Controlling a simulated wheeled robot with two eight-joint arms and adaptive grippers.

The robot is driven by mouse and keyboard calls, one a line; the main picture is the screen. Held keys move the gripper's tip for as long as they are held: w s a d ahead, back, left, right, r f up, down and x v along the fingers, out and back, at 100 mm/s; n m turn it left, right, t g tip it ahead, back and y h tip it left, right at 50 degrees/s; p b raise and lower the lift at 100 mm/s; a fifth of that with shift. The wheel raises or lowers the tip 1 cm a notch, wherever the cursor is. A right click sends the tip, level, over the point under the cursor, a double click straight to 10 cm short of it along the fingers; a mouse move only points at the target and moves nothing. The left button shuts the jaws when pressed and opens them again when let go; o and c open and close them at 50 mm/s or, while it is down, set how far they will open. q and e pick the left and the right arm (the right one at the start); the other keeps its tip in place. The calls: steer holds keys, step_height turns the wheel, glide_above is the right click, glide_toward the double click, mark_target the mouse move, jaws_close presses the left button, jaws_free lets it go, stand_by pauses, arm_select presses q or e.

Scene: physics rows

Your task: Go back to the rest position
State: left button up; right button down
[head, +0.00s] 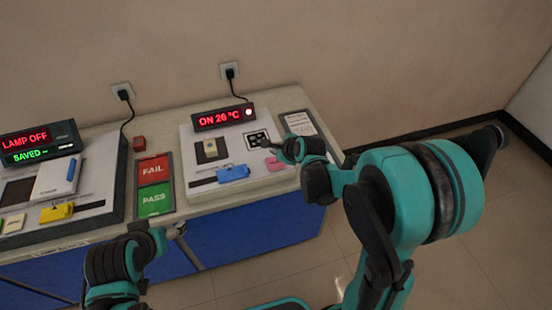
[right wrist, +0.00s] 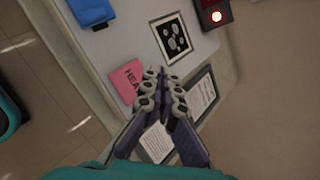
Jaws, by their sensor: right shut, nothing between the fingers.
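My right gripper (head: 284,148) is shut and empty. It is over the right end of the bench, by the white panel (head: 196,140) with the red "ON 26 °C" display (head: 223,117). In the right wrist view its closed fingers (right wrist: 165,88) point toward the panel, close to the pink label (right wrist: 127,80) and the black-and-white marker card (right wrist: 171,38). I cannot tell whether they touch anything. My left arm shows at the lower left of the head view, in front of the bench. Its gripper (head: 158,240) is small and unclear there.
The bench (head: 180,208) also holds a blue block (head: 232,173), red FAIL and green PASS pads (head: 154,185), and a device with a "LAMP OFF" display (head: 40,140) at left. A framed sheet (head: 298,123) lies at the right end. Floor right of the bench is clear.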

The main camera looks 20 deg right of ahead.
steer(key=shift+r, duration=0.2)
stand_by(0.3)
steer(key=s+r+n+g+h, duration=0.1)
steer(key=s+r+n, duration=0.2)
steer(key=s+n, duration=0.9)
steer(key=s+r+n+g+h, duration=0.1)
steer(key=s+r+n, duration=0.3)
steer(key=s+n, duration=0.8)
steer(key=shift+s+d+r, duration=0.15)
steer(key=shift+d+r, duration=0.05)
steer(key=shift+d, duration=0.15)
stand_by(4.8)
